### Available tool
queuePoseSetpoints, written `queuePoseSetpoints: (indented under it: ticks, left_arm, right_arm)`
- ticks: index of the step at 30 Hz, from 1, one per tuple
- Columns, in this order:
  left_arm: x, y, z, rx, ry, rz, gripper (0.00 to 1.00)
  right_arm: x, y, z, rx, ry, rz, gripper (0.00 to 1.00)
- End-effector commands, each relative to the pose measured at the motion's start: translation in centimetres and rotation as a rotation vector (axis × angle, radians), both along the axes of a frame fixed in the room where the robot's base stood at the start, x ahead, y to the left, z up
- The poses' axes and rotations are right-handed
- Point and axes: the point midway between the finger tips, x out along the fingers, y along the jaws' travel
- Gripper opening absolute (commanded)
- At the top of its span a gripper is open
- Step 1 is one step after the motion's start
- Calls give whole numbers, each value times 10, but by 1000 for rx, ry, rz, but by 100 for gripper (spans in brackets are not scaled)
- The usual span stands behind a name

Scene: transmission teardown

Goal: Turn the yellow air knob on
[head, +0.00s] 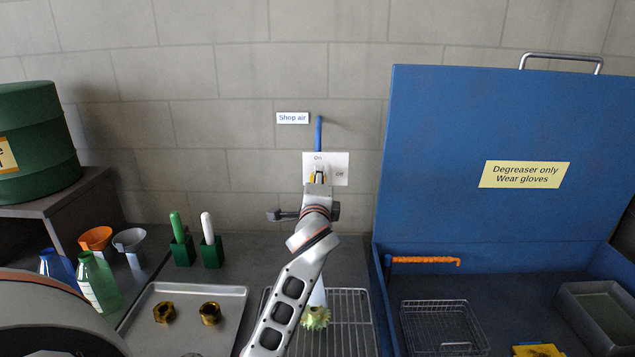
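The yellow air knob (312,178) is on a white plate (341,169) on the block wall, below the "Shop air" sign (292,118) and a blue pipe (318,134). The plate reads "On" at the top and "Off" at the right. Only a small yellow edge of the knob shows; its pointing direction is hidden. My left gripper (319,176) is at the knob, in front of the plate. Its fingers are too small and covered to tell whether they grip the knob. My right gripper is not in view.
A blue degreaser washer (446,150) with raised lid stands right. Bottles, funnels and brushes stand left. The wall around the plate is clear.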

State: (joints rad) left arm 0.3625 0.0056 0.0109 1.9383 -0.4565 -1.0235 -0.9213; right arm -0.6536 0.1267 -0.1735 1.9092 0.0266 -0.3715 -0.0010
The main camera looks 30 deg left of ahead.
Motion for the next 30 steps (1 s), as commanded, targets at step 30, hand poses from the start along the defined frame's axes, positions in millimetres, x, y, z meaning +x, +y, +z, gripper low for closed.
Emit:
queuePoseSetpoints:
  ticks: [30]
  left_arm:
    - [0,1,3,-138,-91,0,45]
  right_arm:
    - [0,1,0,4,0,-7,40]
